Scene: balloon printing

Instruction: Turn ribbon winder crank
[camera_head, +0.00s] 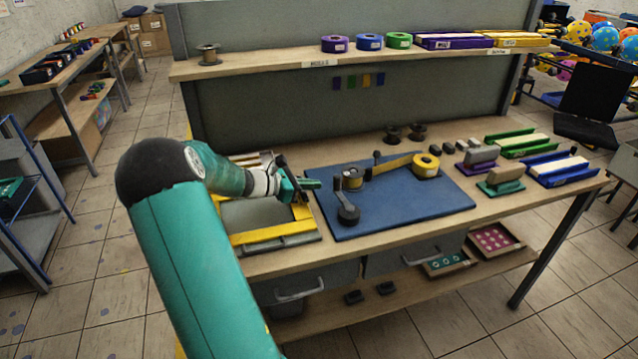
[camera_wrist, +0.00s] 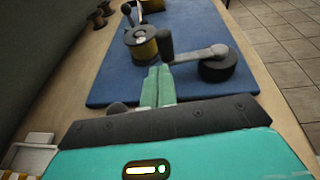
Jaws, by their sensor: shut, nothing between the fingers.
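The ribbon winder sits on a blue board (camera_head: 440,203) on the workbench. Its crank (camera_head: 348,212) has a dark round hub at the board's near left; in the wrist view the crank arm (camera_wrist: 195,54) runs from the hub to an upright dark handle (camera_wrist: 166,43). A spool (camera_head: 353,179) stands behind the crank, and it also shows in the wrist view (camera_wrist: 140,45). Yellow ribbon (camera_head: 395,165) stretches to a yellow roll (camera_head: 426,165). My gripper (camera_head: 317,184) is shut and empty, left of the crank. In the wrist view its fingertips (camera_wrist: 159,84) point at the handle; contact cannot be told.
A yellow-edged frame (camera_head: 277,236) lies beneath my wrist on the bench. Colored trays (camera_head: 515,143) and stamp-like blocks (camera_head: 500,181) stand at the right. A shelf (camera_head: 270,66) with ribbon rolls runs behind. The board's front right is clear.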

